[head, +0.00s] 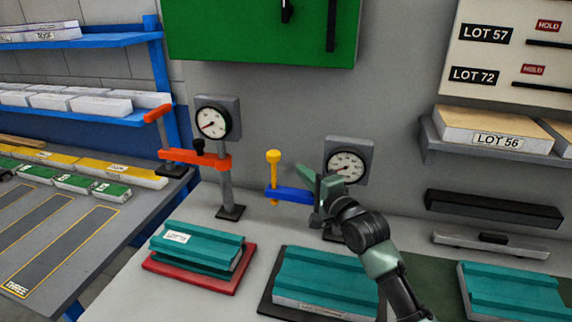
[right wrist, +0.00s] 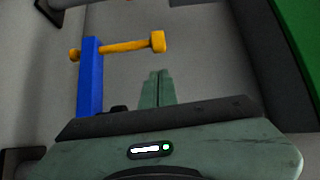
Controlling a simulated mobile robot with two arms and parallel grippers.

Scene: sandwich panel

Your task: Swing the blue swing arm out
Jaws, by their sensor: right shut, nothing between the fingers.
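The blue swing arm (head: 290,194) reaches left from a post below the right-hand gauge (head: 347,160). A yellow spindle (head: 273,172) stands upright through its free end. My right gripper (head: 318,182) is beside the arm's post end, covering much of the post. In the right wrist view the gripper's fingers (right wrist: 152,88) are together and empty. There the blue arm (right wrist: 90,80) and the yellow spindle (right wrist: 118,46) show to the left of and beyond the fingers. I cannot tell whether the fingers touch the arm. My left gripper is not in view.
An orange swing arm (head: 195,158) on its own post stands to the left, under another gauge (head: 213,121). Teal panels lie in front: one on a red plate (head: 190,280), one on a dark plate (head: 268,300), another at right (head: 510,290). A shelf (head: 490,150) holds LOT 56.

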